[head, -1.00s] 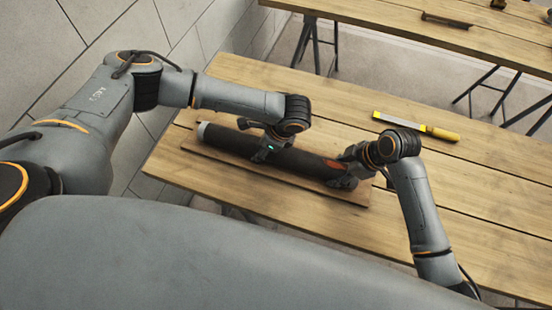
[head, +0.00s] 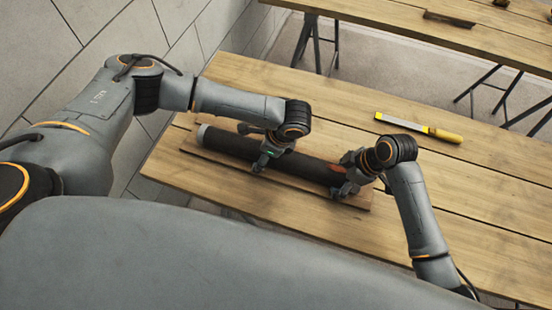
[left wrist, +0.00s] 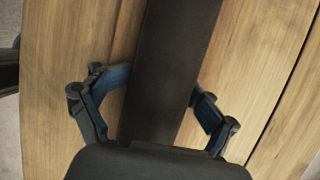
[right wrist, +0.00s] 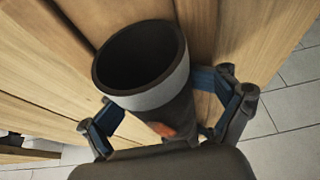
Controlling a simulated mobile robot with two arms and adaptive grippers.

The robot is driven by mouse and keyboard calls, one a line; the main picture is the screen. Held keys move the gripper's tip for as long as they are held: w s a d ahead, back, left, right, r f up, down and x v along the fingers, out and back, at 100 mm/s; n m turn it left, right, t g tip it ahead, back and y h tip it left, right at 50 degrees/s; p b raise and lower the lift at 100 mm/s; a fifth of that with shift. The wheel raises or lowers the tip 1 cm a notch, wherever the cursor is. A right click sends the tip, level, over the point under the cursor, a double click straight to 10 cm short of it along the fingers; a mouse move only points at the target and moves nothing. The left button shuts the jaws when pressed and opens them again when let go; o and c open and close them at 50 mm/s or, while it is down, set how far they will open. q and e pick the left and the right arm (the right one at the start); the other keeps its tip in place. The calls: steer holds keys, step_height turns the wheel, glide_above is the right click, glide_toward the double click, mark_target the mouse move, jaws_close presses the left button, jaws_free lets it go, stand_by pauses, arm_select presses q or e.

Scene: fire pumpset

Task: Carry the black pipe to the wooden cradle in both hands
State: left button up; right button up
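The black pipe (head: 228,143) lies along a flat wooden board on the near table. Its pale left end shows in the head view. The right wrist view shows its hollow, white-rimmed end (right wrist: 158,95) and an orange mark. My left gripper (head: 262,158) is over the pipe's middle; in the left wrist view its fingers (left wrist: 158,105) stand open on both sides, with wood visible in the gaps. My right gripper (head: 345,182) is at the right end, its fingers (right wrist: 160,105) open around the pipe. I cannot clearly make out the wooden cradle.
The board (head: 232,176) lies on the near table (head: 460,210). A tool with a yellow handle (head: 445,135) lies behind the right gripper. A second table (head: 400,22) stands farther back, with a small dark wooden piece (head: 450,19) on it.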

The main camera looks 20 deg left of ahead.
arm_select(q)
steer(key=v, duration=0.7)
steer(key=shift+s+r, duration=0.1)
steer(key=shift+s, duration=0.05)
arm_select(e)
steer(key=shift+w+d+r, duration=0.1)
steer(key=shift+w+d, duration=0.15)
steer(key=shift+d, duration=0.1)
arm_select(q)
steer(key=shift+d, duration=0.1)
arm_select(e)
steer(key=v, duration=0.6)
steer(key=shift+r, duration=0.25)
steer(key=shift+s+d+r, duration=0.15)
steer(key=shift+s+r, duration=0.05)
steer(key=shift+r, duration=0.4)
